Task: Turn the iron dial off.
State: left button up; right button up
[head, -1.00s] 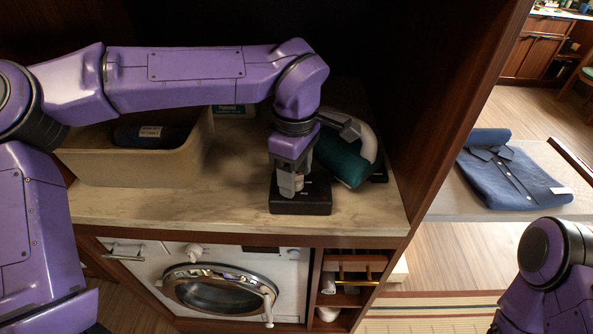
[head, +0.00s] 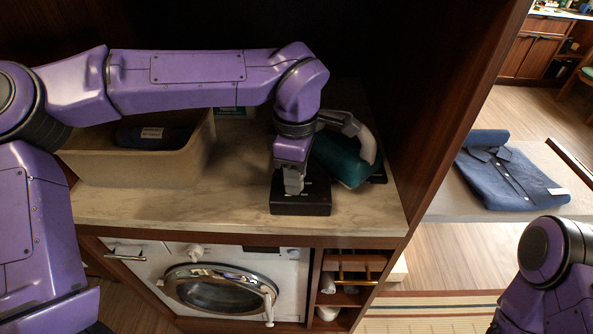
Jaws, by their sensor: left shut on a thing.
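A black box with small light markings (head: 315,206) sits on the counter near its front edge. My left gripper (head: 293,186) points straight down over the middle of this box and is shut on the dial, which the fingers hide. The dial's setting cannot be read. A teal iron with a grey handle (head: 347,162) rests just behind and to the right of the box, partly hidden by my gripper. Only part of my right arm shows at the lower right; its gripper is out of view.
A beige bin (head: 140,171) holding a dark folded cloth (head: 152,137) stands left on the counter (head: 225,205). A cabinet wall (head: 450,100) bounds the right side. A washer (head: 215,288) sits below. A folded blue shirt (head: 510,178) lies farther right.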

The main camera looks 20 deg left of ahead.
pick_arm(q)
jog(key=n, duration=1.1)
jog(key=shift+n, duration=0.3)
dwell(0.4)
jog(key=o, duration=1)
jog(key=shift+o, duration=0.2)
jog(key=shift+r, duration=0.1)
notch_tip(320, 180, up, 7)
jog(key=shift+r+b, duration=0.15)
jog(key=shift+b, duration=0.25)
